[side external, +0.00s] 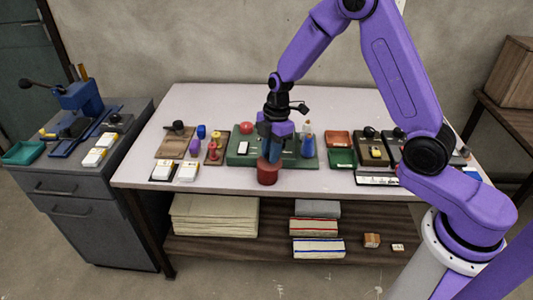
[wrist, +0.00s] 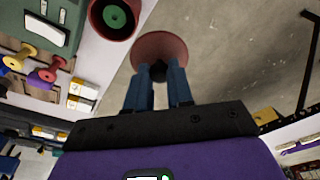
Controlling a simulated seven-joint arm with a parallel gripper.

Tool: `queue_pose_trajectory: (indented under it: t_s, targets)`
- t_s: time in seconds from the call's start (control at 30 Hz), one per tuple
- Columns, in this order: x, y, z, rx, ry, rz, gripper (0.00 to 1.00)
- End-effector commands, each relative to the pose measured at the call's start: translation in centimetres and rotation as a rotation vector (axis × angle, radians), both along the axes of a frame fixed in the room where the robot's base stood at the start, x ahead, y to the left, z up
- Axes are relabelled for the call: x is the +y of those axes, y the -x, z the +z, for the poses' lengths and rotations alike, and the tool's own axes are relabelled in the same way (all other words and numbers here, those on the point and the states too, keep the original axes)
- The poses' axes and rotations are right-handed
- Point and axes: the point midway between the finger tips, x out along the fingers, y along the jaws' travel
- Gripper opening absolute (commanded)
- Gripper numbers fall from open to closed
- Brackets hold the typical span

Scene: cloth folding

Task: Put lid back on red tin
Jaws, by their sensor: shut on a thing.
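The red tin (wrist: 96,30) stands open near the table's front edge. Its round mouth shows a green inside in the wrist view, and the tin (side external: 267,176) also shows in the side view. My gripper (wrist: 159,80) has its blue fingers shut on the dark knob of the red lid (wrist: 160,48). In the wrist view the lid is to the right of the tin, apart from it and seen against the floor. In the side view my gripper (side external: 271,152) overlaps the tin's top, so the lid's height there is hard to tell.
A green tray (side external: 240,159) with small items lies behind the tin. Spools (side external: 213,151) and white-labelled boxes (side external: 187,171) are to its left. Brown and green trays (side external: 341,158) lie to its right. The table's front edge (side external: 225,188) is close to the tin.

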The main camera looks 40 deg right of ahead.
Motion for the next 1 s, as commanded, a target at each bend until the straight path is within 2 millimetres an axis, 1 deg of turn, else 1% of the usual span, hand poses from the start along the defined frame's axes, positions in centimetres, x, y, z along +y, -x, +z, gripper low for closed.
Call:
queue_pose_trajectory:
  t_s: [0.1, 0.2, 0.3, 0.4, 0.5, 0.63, 1.0]
  targets:
    - [-1.3, -2.0, 0.6, -0.003, -0.003, -0.004, 0.0]
    - [-2.4, -3.6, 1.0, -0.004, -0.002, -0.002, 0.0]
    - [-3.3, -4.7, 1.4, -0.002, -0.001, -0.002, 0.0]
    - [-3.9, -5.4, 1.6, -0.002, 0.001, -0.001, 0.0]
    - [-4.1, -5.6, 1.5, 0.0, 0.002, -0.001, 0.0]
    - [-4.1, -5.6, 0.8, 0.002, 0.002, -0.002, 0.0]
    - [-4.1, -5.6, -2.3, 0.001, 0.002, -0.001, 0.0]
